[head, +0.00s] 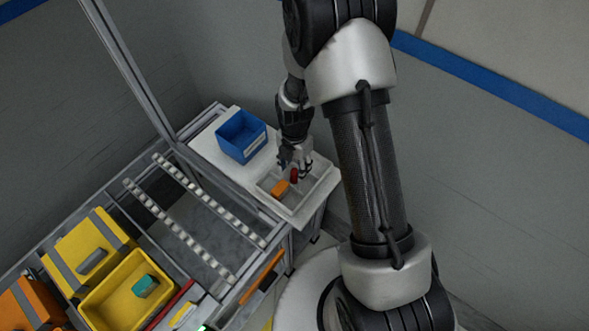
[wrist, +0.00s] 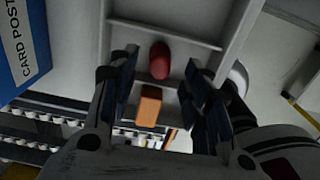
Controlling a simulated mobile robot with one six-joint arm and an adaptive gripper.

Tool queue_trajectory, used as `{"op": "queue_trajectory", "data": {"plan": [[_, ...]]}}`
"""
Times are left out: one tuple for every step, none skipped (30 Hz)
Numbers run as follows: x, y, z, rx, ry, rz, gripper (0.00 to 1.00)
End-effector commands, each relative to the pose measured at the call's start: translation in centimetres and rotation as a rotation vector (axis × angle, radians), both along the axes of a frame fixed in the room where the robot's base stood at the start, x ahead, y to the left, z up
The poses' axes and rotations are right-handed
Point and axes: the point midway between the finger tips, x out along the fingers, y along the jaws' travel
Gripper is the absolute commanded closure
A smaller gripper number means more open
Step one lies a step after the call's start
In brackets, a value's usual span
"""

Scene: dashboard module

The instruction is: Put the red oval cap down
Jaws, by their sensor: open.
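The red oval cap (wrist: 159,60) shows whole in the wrist view, inside a light grey tray with dividers (wrist: 226,40). In the head view the cap (head: 294,175) is a small red shape just below my gripper (head: 300,170). In the wrist view my gripper (wrist: 158,78) is open, with one finger to the left of the cap and one to the right, and gaps show between them and the cap. The cap appears to rest on the tray floor, though its underside is hidden.
An orange block (wrist: 150,106) lies in the tray close to the cap. A blue bin (head: 241,136) stands beside the tray (head: 300,213) on the white tabletop. A roller conveyor frame (head: 190,240) and a yellow bin (head: 113,305) with a teal part are to the left.

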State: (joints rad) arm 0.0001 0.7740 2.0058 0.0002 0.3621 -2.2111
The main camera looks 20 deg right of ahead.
Motion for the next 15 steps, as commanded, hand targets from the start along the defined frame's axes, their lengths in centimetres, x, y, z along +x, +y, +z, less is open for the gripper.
{"op": "queue_trajectory", "data": {"plan": [[0.1, 0.0, 1.7, 0.0, -0.005, 0.0, 0.56], [0.1, 0.0, 2.4, 0.0, -0.005, 0.0, 0.56], [0.1, 0.0, 3.2, 0.0, -0.005, 0.0, 0.56], [0.1, 0.0, 3.8, 0.0, -0.005, 0.0, 0.56], [0.1, 0.0, 4.4, -0.001, -0.004, 0.0, 0.56], [0.1, 0.0, 5.1, 0.0, -0.004, 0.0, 0.56], [0.1, 0.0, 5.6, 0.0, -0.004, 0.0, 0.56], [0.1, 0.0, 6.1, 0.0, -0.004, 0.0, 0.56], [0.1, 0.0, 6.6, 0.0, -0.002, 0.0, 0.56], [0.0, 0.0, 6.9, 0.0, -0.001, 0.0, 0.56], [0.0, 0.0, 7.1, 0.0, -0.001, 0.0, 0.56], [0.0, 0.0, 7.4, 0.0, -0.002, 0.0, 0.56], [0.0, 0.0, 7.7, 0.0, -0.002, -0.002, 0.56], [0.0, 0.0, 8.0, 0.0, -0.004, -0.008, 0.56], [0.0, 0.0, 8.5, 0.0, -0.007, -0.025, 0.56]]}}
